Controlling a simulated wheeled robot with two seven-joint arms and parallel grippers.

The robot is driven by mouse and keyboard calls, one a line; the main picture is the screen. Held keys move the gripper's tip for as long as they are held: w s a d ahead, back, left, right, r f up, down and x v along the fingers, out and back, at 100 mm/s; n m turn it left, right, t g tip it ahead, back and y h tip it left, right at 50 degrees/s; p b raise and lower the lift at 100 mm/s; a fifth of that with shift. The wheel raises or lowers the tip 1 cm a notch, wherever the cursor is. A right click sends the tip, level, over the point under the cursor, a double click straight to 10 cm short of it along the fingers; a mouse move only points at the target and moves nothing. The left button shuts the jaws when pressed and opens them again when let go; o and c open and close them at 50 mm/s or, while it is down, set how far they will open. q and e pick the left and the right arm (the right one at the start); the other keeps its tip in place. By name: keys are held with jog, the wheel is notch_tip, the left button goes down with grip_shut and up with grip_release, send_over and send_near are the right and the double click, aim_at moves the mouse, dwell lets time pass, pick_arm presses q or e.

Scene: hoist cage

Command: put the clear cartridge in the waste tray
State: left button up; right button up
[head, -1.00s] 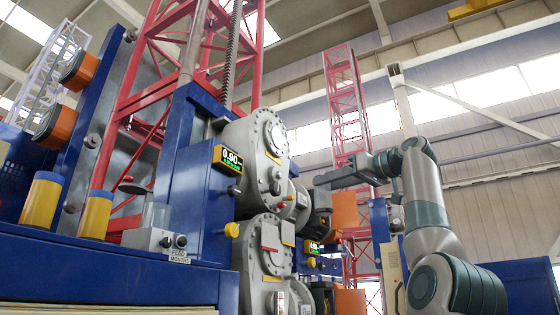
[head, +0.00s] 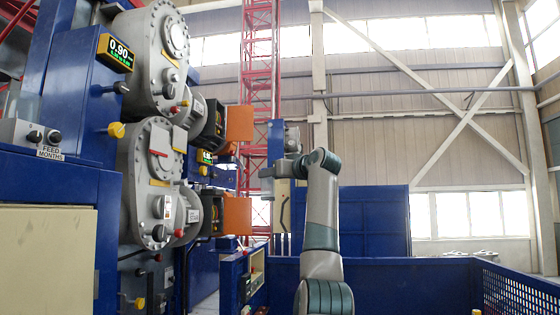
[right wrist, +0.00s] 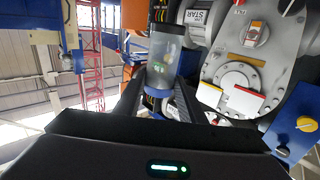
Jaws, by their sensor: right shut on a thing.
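In the right wrist view my right gripper (right wrist: 158,92) is shut on the clear cartridge (right wrist: 166,52), a see-through cylinder standing up between the two dark fingers. In the head view my right arm rises from the bottom, and its gripper (head: 268,174) points left beside the machine's orange boxes. I cannot make out the cartridge there. I cannot pick out a waste tray in either view. My left gripper is not in view.
A blue machine with grey round housings (head: 152,170) and orange boxes (head: 238,123) fills the left. A blue panel (head: 374,220) stands behind my arm. A blue railing (head: 410,285) with a mesh side (head: 507,295) runs along the lower right.

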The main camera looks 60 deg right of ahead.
jog(key=w+a+f+m+h, duration=0.1)
jog(key=w+a+f, duration=0.4)
jog(key=w+f, duration=0.3)
jog(key=w+a+f+h, duration=0.1)
jog(key=w+a+f, duration=0.45)
jog(key=f, duration=0.45)
jog(key=w+a+f+n+t+y, duration=0.1)
jog(key=w+a+f+y, duration=0.1)
jog(key=a+f, duration=0.7)
jog(key=w+a+f+n+y, duration=0.2)
jog(key=a+f, duration=0.4)
jog(key=f, duration=0.7)
jog(key=s+a+f+n+t+y, duration=0.15)
jog(key=s+a+f+y, duration=0.25)
jog(key=a+f, duration=0.45)
jog(key=s+a+f+n+g+y, duration=0.1)
jog(key=s+a+f+n+y, duration=0.3)
jog(key=a+f, duration=0.5)
jog(key=s+a+f+m+h+b, duration=0.1)
jog(key=s+a+f+b, duration=0.1)
jog(key=s+a+f, duration=0.5)
jog(key=s+a+f+m+h+b, duration=0.1)
jog(key=s+a+f, duration=0.6)
jog(key=s+a, duration=0.5)
jog(key=a, duration=0.3)
jog(key=shift+s+f+b, duration=0.15)
jog(key=shift+f+b, duration=0.1)
jog(key=shift+b, duration=0.15)
jog(key=shift+t, duration=0.25)
